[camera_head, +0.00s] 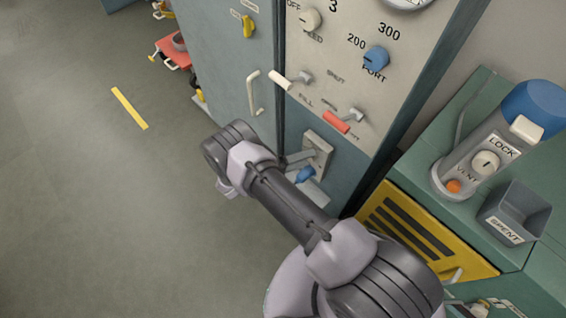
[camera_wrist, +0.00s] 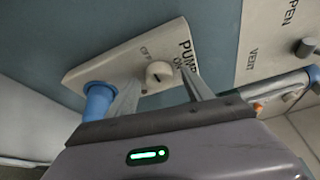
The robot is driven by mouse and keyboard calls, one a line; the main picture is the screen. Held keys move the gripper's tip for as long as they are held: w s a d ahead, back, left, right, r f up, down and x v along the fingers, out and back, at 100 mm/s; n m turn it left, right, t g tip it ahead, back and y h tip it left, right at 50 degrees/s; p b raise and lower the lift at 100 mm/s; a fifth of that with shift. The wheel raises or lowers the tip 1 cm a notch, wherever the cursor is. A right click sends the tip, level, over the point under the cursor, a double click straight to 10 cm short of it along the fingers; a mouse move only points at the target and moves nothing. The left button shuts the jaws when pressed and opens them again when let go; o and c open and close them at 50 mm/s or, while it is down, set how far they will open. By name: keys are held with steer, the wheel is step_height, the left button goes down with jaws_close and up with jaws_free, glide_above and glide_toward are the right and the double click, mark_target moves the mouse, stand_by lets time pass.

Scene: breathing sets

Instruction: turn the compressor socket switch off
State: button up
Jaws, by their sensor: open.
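The socket plate (camera_wrist: 125,65) is a pale slab on the blue-grey cabinet face, marked PUMP, OFF and ON in the wrist view. Its switch (camera_wrist: 160,72) is a small round cream knob with a dark mark; which label it points to is too small to tell. A blue plug (camera_wrist: 98,101) sits at the plate's left end. My gripper (camera_wrist: 163,82) is open, its two grey fingers reaching toward the plate, one on each side of the knob. I cannot tell whether they touch it. The head view shows the plate (camera_head: 319,148) and plug (camera_head: 306,174) beside my gripper (camera_head: 305,157), the knob hidden.
Above are a white-handled lever (camera_head: 281,80), a red-handled lever (camera_head: 336,122) and a blue knob (camera_head: 376,58). A yellow vented panel (camera_head: 420,235) is at right. A green bench (camera_head: 465,195) carries a cylinder (camera_head: 485,150) and a grey SPENT bin (camera_head: 514,211). The floor at left is mostly clear.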

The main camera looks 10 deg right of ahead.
steer(key=v, duration=1.7)
steer(key=shift+a, duration=0.2)
